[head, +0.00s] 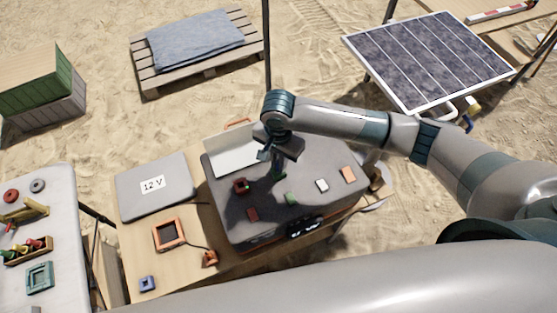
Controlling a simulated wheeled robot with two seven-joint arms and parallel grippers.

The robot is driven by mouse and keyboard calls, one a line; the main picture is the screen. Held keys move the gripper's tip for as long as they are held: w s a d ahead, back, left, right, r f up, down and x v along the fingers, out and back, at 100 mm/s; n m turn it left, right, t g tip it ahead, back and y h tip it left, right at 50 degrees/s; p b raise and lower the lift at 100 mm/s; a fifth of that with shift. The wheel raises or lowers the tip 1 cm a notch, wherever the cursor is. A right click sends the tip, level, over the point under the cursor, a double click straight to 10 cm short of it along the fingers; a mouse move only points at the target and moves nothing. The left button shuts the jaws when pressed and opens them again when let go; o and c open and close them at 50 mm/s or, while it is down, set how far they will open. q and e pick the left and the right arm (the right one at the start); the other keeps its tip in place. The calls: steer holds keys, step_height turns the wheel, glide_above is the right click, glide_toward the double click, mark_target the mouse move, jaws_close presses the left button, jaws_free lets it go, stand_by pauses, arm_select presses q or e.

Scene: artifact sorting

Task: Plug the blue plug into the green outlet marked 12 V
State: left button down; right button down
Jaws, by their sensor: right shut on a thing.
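A grey box (228,221) on the wooden table has a sloped top with several small coloured pieces. A green one (291,198) sits near its middle; I cannot read any marking on it. My right gripper (278,168) is above the box top, left of and behind this green piece. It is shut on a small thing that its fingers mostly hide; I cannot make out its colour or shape. A small blue piece (148,284) lies at the table's front left. My left gripper is out of view.
Red (241,186), dark red (253,214), white (321,185) and orange (348,174) pieces are on the box top. An orange frame (158,237) with a cable lies left of the box. A solar panel (425,60) stands behind right.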

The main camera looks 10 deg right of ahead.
steer(key=c, duration=1.8)
jaws_free()
steer(key=shift+f, duration=0.1)
steer(key=shift+r, duration=0.7)
step_height(320, 180, up, 11)
steer(key=b, duration=0.2)
steer(key=shift+b, duration=0.35)
